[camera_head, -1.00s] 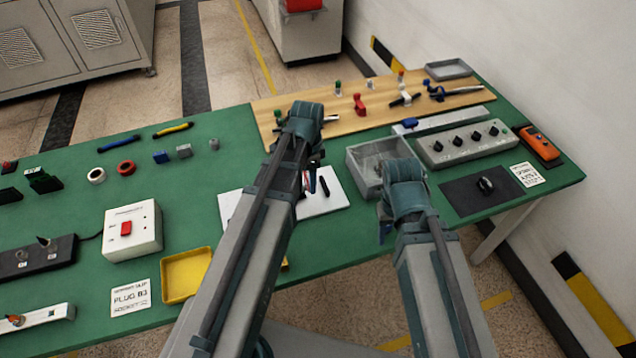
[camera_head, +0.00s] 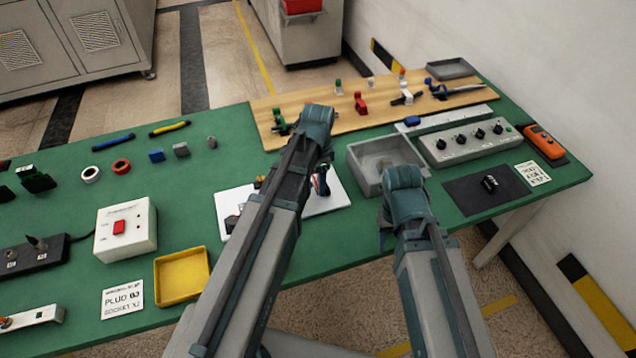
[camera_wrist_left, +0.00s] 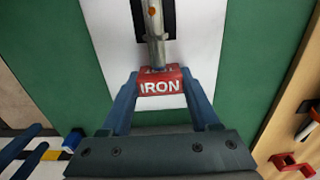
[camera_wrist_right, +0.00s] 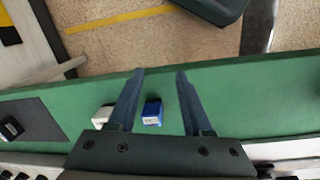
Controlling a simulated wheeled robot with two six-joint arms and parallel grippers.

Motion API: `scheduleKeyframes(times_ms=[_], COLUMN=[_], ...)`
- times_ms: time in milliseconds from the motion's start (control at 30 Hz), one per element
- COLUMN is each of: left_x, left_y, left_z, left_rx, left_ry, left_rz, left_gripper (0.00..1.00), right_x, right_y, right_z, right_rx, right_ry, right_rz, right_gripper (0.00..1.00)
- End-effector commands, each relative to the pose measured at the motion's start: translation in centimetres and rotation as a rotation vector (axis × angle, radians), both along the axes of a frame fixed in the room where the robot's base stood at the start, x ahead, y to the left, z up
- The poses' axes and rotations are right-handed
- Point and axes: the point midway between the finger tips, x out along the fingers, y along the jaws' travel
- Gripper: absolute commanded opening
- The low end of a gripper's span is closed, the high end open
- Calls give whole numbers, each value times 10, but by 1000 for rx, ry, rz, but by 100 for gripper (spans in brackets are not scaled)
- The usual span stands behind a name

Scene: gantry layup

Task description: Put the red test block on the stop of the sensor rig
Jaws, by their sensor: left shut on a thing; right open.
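The red test block (camera_wrist_left: 161,86), marked IRON, is between the fingertips of my left gripper (camera_wrist_left: 160,82) in the left wrist view. My left gripper is shut on it. A metal sensor barrel (camera_wrist_left: 155,22) on a dark mount lies straight ahead of the block over the rig's white base plate (camera_wrist_left: 102,32). The barrel's end meets the block's far edge in the picture; I cannot tell if they touch. The stop is not clearly visible. In the head view my left arm covers much of the plate (camera_head: 335,197). My right gripper (camera_wrist_right: 160,75) is open and empty.
A blue block (camera_wrist_right: 152,112) and a white block (camera_wrist_right: 103,115) lie under the right fingers near the table edge. A grey bin (camera_head: 365,180) stands right of the rig. A yellow tray (camera_head: 182,275) lies left. A wooden board (camera_head: 345,112) with small fixtures lies behind.

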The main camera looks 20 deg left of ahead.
Motion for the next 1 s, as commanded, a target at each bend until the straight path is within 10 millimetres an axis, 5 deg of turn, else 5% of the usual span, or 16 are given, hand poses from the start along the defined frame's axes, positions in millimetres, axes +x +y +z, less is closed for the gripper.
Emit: scheduleKeyframes(times_ms=[200, 233, 400, 1000], left_x=[0, 0, 0, 0], left_y=[0, 0, 0, 0], left_z=[-4, -3, -2, 15], left_rx=[0, 0, 0, 0], left_ry=[0, 0, 0, 0], left_rz=[0, 0, 0, 0], left_gripper=[0, 64, 92, 92], right_x=[0, 0, 0, 0], right_y=[0, 0, 0, 0], right_z=[-4, -3, -2, 15], right_rx=[0, 0, 0, 0], right_ry=[0, 0, 0, 0], right_rz=[0, 0, 0, 0], right_gripper=[50, 50, 50, 50])
